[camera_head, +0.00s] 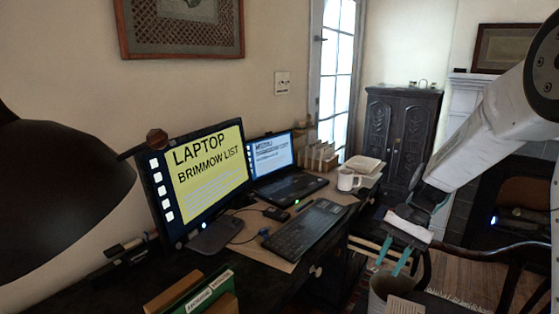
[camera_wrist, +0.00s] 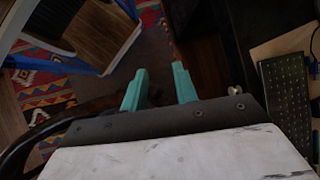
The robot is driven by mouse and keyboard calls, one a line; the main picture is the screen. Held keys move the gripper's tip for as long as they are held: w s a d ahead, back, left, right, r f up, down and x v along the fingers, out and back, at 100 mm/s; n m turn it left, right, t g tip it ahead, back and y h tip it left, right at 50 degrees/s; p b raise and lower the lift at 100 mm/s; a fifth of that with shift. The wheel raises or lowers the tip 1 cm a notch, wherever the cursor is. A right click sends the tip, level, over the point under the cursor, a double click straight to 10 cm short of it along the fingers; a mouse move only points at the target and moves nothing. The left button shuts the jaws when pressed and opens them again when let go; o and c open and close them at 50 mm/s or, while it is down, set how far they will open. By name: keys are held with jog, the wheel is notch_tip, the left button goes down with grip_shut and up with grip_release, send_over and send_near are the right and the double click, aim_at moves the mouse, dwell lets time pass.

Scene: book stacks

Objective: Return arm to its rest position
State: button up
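My gripper (camera_head: 393,258) hangs from my white arm at the right of the head view, with its two teal fingers pointing down. The fingers are apart with nothing between them. In the wrist view the teal fingers (camera_wrist: 159,87) also show spread and empty, over the dark floor beside the desk. The gripper is in front of the desk's right part, apart from the keyboard and mug. The rest of my arm runs up to the right edge of the head view.
A dark desk (camera_head: 258,284) bears a monitor (camera_head: 205,175), a laptop (camera_head: 290,187), a keyboard (camera_head: 308,228) and a white mug (camera_head: 346,180). A black lamp (camera_head: 60,195) is at the left. A dark chair (camera_head: 515,255) stands right of my gripper. A carved cabinet (camera_head: 400,130) stands behind.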

jog(key=s+r+n+t+h, duration=0.1)
jog(key=s+r, duration=0.3)
jog(key=s, duration=0.5)
jog(key=s+r+n+t+h, duration=0.2)
jog(key=s+r+n+h, duration=0.1)
jog(key=s, duration=0.6)
jog(key=s+r+n+t+h, duration=0.1)
jog(key=s+r+n+t, duration=0.1)
jog(key=s+r+n, duration=0.2)
jog(key=s+r, duration=0.3)
jog(key=s, duration=0.2)
jog(key=shift+s+h, duration=0.15)
jog(key=shift+h, duration=0.25)
